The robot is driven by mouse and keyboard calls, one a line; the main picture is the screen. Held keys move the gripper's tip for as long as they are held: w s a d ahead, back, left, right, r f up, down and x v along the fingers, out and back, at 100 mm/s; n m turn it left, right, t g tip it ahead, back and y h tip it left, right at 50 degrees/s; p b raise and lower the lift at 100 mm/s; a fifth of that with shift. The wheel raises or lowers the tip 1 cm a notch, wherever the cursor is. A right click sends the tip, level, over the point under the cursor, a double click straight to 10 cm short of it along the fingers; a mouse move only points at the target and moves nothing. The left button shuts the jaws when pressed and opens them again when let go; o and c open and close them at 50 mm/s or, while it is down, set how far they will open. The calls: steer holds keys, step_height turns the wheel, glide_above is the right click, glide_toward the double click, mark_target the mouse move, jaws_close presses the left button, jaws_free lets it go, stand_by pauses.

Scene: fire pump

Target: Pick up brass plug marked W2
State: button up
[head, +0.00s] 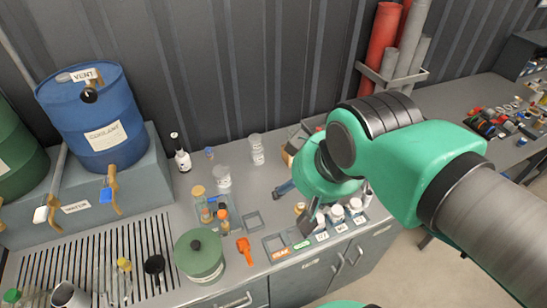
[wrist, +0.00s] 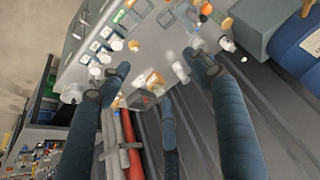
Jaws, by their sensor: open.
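I cannot pick out the W2 mark; the small tags on the bench are too small to read surely. A small brass-coloured piece (head: 299,208) stands near the white-capped containers on the bench. In the wrist view an orange-brown piece (wrist: 155,79) shows between my fingers; I cannot tell whether it is the plug. My gripper (head: 298,199) is partly hidden behind my green arm, low over the bench. In the wrist view my gripper (wrist: 160,76) is open, its blue-grey fingers spread, with nothing visibly held.
White-capped containers (head: 338,213) stand beside the gripper at the bench's front edge. A green canister (head: 199,255), an orange tool (head: 245,250), a tray of small bottles (head: 215,213) and a blue drum (head: 98,120) are to the left. A ribbed wall (head: 235,65) stands behind.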

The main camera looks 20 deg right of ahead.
steer(key=m+g, duration=0.6)
steer(key=m, duration=2.5)
glide_above(302, 205)
step_height(302, 205, down, 28)
steer(key=shift+r, duration=0.2)
steer(key=shift+f, duration=0.1)
steer(key=shift+f+b, duration=0.85)
steer(key=shift+f, duration=3.35)
